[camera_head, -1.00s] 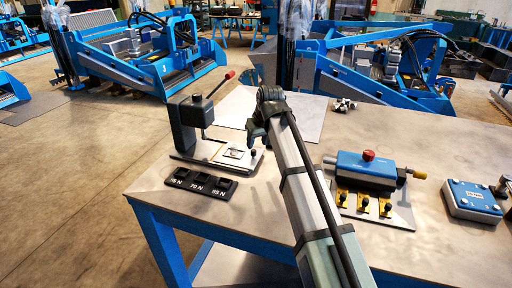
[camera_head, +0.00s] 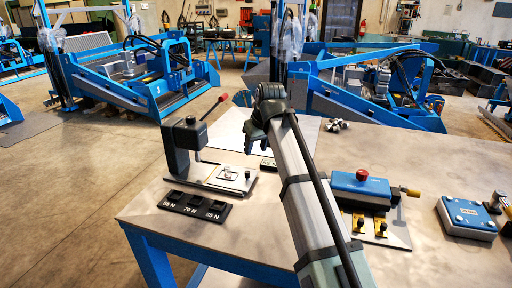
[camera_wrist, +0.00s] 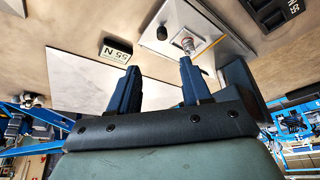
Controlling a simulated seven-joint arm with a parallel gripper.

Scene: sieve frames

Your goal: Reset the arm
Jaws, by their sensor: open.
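My gripper (camera_head: 254,136) is above the table near the press fixture in the head view. In the wrist view its two blue fingers (camera_wrist: 160,68) are spread apart with nothing between them. The right fingertip appears close to a silver knob on the fixture's plate, but I cannot tell the gap. My arm reaches up from the bottom edge of the head view and hides part of the tabletop.
The press fixture (camera_head: 188,142) has a red-tipped lever. A black labelled rack (camera_head: 194,207) lies before it. A small "55 N" block (camera_wrist: 116,51) lies beside a pale sheet (camera_wrist: 85,75). A blue fixture (camera_head: 362,188) and blue box (camera_head: 470,208) stand right of my arm.

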